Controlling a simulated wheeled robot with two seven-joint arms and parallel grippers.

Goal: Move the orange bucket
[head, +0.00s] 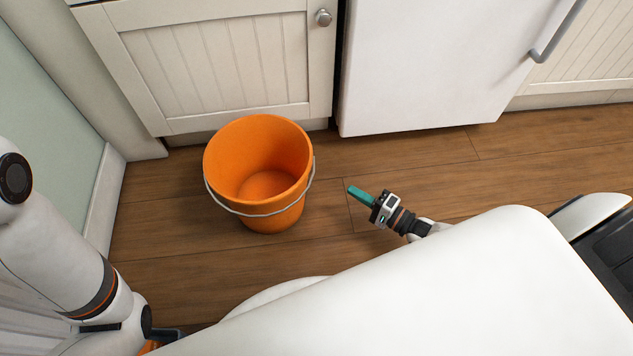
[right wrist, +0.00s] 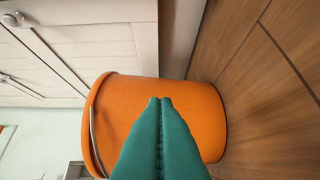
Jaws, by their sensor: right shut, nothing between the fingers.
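The orange bucket (head: 268,217) stands upright on the wooden floor in front of a cream cabinet, empty, with its thin metal handle hanging down across its front. In the right wrist view the bucket (right wrist: 192,98) is straight ahead, behind my fingers. My right gripper (head: 352,190) is to the right of the bucket and apart from it, its teal fingers pointing toward it. The fingers (right wrist: 160,100) are shut together with nothing between them. My left arm comes in at the left edge of the head view, but its gripper fingers are hidden.
The cream cabinet (head: 215,65) is close behind the bucket. A white appliance (head: 430,65) with a grey handle stands at the back right. A wall with a white skirting board (head: 108,195) runs along the left. The floor (head: 450,160) right of the bucket is clear.

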